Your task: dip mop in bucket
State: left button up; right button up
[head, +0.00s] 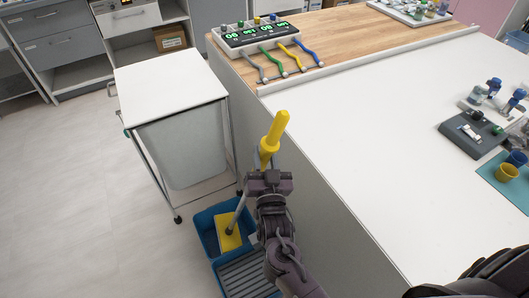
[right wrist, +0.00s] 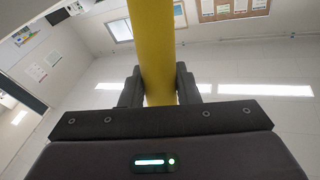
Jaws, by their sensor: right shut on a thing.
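The mop has a thick yellow handle (head: 274,134), a thin grey pole and a flat yellow head (head: 230,236). My right gripper (head: 269,174) is shut on the mop below the handle's top, and the mop stands tilted. In the right wrist view the yellow handle (right wrist: 152,50) passes between the two fingers (right wrist: 160,88). The blue bucket (head: 203,226) stands on the floor between the cart and the counter. The mop head shows within its far compartment; whether it touches the bottom I cannot tell. My arm hides part of the bucket's right side. My left gripper is not in view.
A grey slatted wringer (head: 248,274) covers the bucket's near part. A white wheeled cart (head: 170,88) stands behind and left. A long white-topped counter (head: 390,130) with small items runs along the right. The floor (head: 80,200) at left is clear.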

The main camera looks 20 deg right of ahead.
notch_tip(320, 180, down, 9)
jog(key=b, duration=0.6)
dwell(1.2)
notch_tip(320, 180, up, 23)
jog(key=p, duration=2)
jog(key=shift+f+p, duration=0.1)
jog(key=shift+p, duration=0.25)
dwell(1.8)
